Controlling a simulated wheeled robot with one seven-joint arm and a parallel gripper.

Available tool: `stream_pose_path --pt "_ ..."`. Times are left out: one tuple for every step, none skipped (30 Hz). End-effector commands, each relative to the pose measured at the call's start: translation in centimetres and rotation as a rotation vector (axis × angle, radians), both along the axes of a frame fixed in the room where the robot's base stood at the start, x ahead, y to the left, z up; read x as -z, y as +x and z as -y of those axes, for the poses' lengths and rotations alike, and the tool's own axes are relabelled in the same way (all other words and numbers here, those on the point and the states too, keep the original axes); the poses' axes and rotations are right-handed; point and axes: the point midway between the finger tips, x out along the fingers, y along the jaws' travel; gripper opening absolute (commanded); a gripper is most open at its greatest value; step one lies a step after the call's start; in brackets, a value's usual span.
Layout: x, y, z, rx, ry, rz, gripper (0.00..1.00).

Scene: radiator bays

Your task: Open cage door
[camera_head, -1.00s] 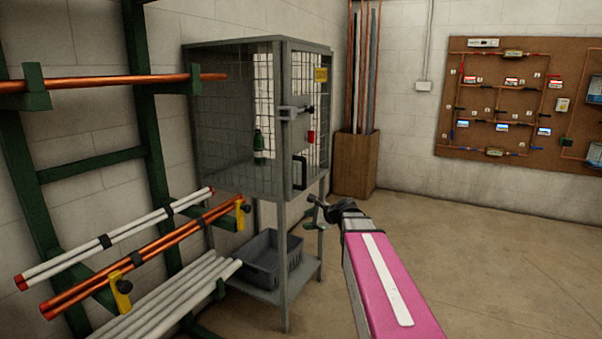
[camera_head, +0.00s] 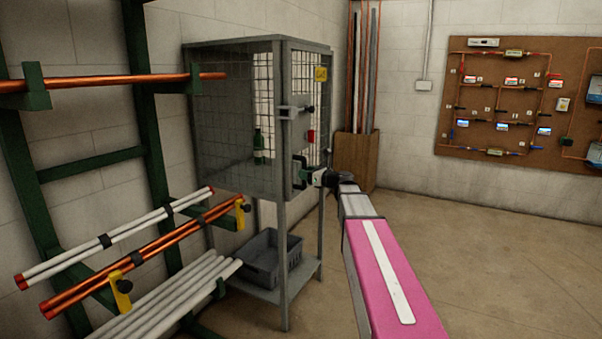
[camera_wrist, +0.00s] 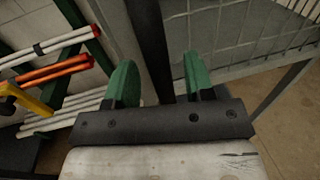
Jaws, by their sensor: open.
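The grey mesh cage (camera_head: 235,120) stands on legs against the wall, left of the middle in the head view. Its door (camera_head: 308,110) faces right and looks shut, with a latch (camera_head: 297,111), a red tag and a black handle low on it. My gripper (camera_head: 302,172) is at the handle's height, right in front of it, and hides most of it. In the wrist view the two green fingers (camera_wrist: 158,85) are apart, with a dark upright bar (camera_wrist: 150,45) between or just beyond them. Contact cannot be told. A green bottle (camera_head: 258,147) stands inside the cage.
A grey crate (camera_head: 270,258) sits on the shelf under the cage. A green rack with copper and white pipes (camera_head: 140,255) stands at the left. A wooden box of tall pipes (camera_head: 355,160) is behind the cage. Floor at the right is clear.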

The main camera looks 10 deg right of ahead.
Motion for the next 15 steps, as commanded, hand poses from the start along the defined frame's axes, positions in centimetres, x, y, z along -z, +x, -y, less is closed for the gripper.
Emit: stream_pose_path --pt "0.0 0.8 -0.6 -0.002 0.000 0.000 0.48" --pt "0.0 1.1 -0.9 -0.002 -0.001 0.001 0.48" --pt "0.0 1.4 -1.2 -0.002 -0.001 0.001 0.48" --pt "0.0 1.6 -1.4 -0.002 -0.001 0.001 0.48" --pt "0.0 1.8 -1.6 -0.002 -0.001 0.001 0.48" --pt "0.0 2.0 -1.8 -0.001 -0.001 0.001 0.48" --pt "0.0 2.2 -1.9 -0.001 -0.001 0.001 0.48" --pt "0.0 2.3 -2.1 -0.001 -0.001 0.001 0.48" --pt "0.0 2.4 -2.2 -0.001 -0.001 0.001 0.48" --pt "0.0 2.4 -2.2 -0.001 -0.001 0.000 0.48" --pt "0.0 2.4 -2.3 -0.001 -0.001 0.000 0.48" --pt "0.0 2.5 -2.3 -0.001 -0.001 0.000 0.48" --pt "0.0 2.5 -2.4 -0.001 -0.001 0.000 0.48" --pt "0.0 2.5 -2.4 -0.001 -0.001 0.000 0.48" --pt "0.0 2.5 -2.4 0.000 -0.001 0.000 0.48"
